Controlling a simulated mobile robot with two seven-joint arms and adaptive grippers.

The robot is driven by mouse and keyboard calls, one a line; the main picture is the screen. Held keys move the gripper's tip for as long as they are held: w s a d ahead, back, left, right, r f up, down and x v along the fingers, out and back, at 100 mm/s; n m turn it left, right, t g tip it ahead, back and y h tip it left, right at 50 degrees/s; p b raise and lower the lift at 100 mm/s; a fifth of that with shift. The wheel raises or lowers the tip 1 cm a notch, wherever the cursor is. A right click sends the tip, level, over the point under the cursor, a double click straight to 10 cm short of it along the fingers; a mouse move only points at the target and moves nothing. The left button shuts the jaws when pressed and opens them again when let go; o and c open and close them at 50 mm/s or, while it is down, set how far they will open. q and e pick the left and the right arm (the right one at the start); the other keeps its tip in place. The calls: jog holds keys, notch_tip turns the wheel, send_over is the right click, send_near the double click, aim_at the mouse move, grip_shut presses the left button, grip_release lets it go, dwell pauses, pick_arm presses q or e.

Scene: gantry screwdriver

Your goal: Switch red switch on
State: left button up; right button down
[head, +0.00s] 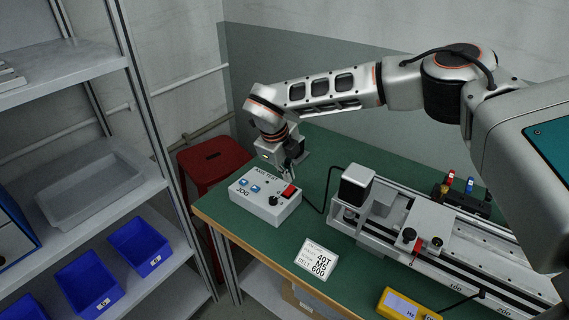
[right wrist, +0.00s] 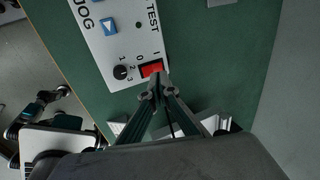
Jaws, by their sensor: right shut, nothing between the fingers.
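A white control box (head: 259,207) marked JOG and TEST sits on the near left part of the green table. Its red switch (head: 289,191) is on the box's right side, and it also shows in the right wrist view (right wrist: 152,68), between the marks 0 and I. My right gripper (head: 289,178) is shut and empty, with its fingertips just above or at the switch. In the right wrist view the fingertips (right wrist: 157,88) lie right beside the switch's lower edge. I cannot tell whether they touch it.
A black knob (right wrist: 121,72) and blue buttons (head: 249,186) are on the same box. A gantry rail with a motor (head: 357,184) stands to the right, a label card (head: 316,258) and yellow meter (head: 405,303) in front. A red stool (head: 212,153) and shelves are left.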

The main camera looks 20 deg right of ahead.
aim_at(289, 191)
pick_arm(q)
jog(key=shift+w+a, duration=0.1)
pick_arm(e)
jog(key=shift+x, duration=1.9)
jog(key=shift+w+d+f+g+y, duration=0.25)
jog(key=shift+d+f+g+y, duration=0.05)
jog(key=shift+f+g+y, duration=0.1)
pick_arm(q)
jog(key=shift+w, duration=0.1)
pick_arm(e)
jog(key=shift+s+a, duration=0.1)
jog(key=shift+s+a+r, duration=0.1)
jog(key=shift+s+a, duration=0.2)
jog(key=shift+a, duration=0.1)
pick_arm(q)
jog(key=shift+w+r+t+p, duration=0.2)
jog(key=shift+r+t+p, duration=0.1)
jog(key=shift+r, duration=0.4)
pick_arm(e)
jog(key=shift+s+a, duration=0.2)
